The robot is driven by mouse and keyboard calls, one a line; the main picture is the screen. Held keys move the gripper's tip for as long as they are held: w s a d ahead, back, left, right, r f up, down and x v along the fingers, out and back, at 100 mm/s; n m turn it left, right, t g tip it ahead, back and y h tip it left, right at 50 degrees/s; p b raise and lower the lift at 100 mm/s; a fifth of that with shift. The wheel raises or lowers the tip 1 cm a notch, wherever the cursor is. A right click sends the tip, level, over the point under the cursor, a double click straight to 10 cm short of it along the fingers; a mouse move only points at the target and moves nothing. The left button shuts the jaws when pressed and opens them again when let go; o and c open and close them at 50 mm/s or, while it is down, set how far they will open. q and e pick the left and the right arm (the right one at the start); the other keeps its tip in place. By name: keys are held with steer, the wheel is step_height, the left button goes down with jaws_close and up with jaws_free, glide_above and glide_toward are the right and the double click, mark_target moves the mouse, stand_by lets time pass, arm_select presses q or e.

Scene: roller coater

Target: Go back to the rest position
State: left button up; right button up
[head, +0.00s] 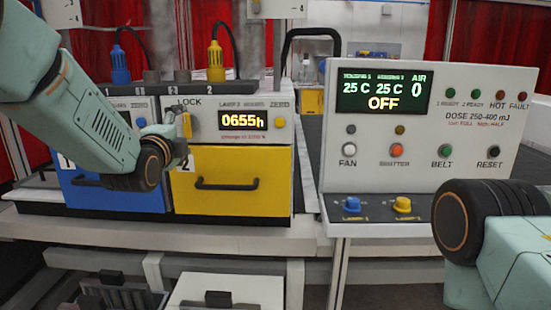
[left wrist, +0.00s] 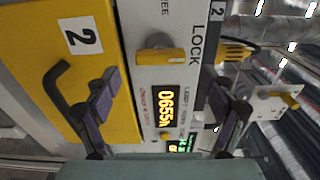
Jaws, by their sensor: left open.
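My left gripper (head: 176,128) is in front of the yellow lamp module's panel, close to the lock knob (head: 187,123). In the left wrist view its two dark fingers (left wrist: 168,108) are spread apart with nothing between them. The yellow-handled lock knob (left wrist: 162,55) lies beyond the fingertips there, apart from them, beside the word LOCK. The lit display (head: 243,121) reads 0655h. My right arm shows at the lower right of the head view, but its gripper is out of the picture.
A yellow drawer (head: 247,170) with a black handle is below the panel, and a blue drawer (head: 100,190) stands left of it. The control console (head: 430,155) with its OFF display stands to the right. A ledge (head: 220,232) runs in front, with bins below.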

mark_target(188, 127)
arm_select(q)
steer(key=shift+w+d, duration=0.1)
steer(key=shift+w, duration=2.5)
steer(key=shift+s, duration=0.1)
